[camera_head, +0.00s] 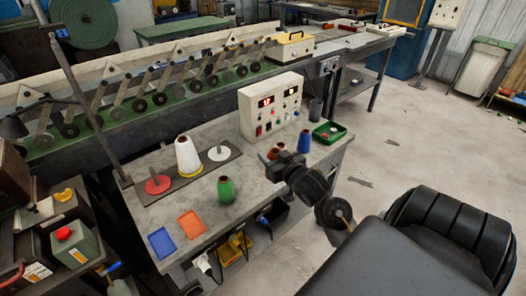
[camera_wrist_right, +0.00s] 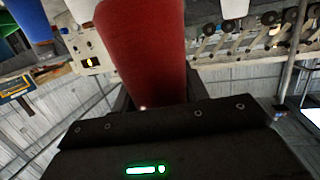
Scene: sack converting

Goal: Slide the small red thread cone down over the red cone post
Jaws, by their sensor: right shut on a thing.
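My right gripper (camera_head: 272,160) is over the right part of the bench, shut on the small red thread cone (camera_head: 274,152). In the right wrist view the red cone (camera_wrist_right: 143,50) fills the space between the fingers, its top out of frame. In the head view the gripper partly hides it. The red cone post (camera_head: 158,183) stands on a red disc at the left end of a dark base strip, with no cone on it. The gripper and cone are well to its right. My left gripper is not in view.
A large white cone (camera_head: 187,157) stands on the yellow disc, and the white-disc post (camera_head: 219,152) is bare. A green cone (camera_head: 225,190), a blue cone (camera_head: 304,141), a control box (camera_head: 271,105), a green tray (camera_head: 329,132) and blue and orange trays (camera_head: 191,223) occupy the bench.

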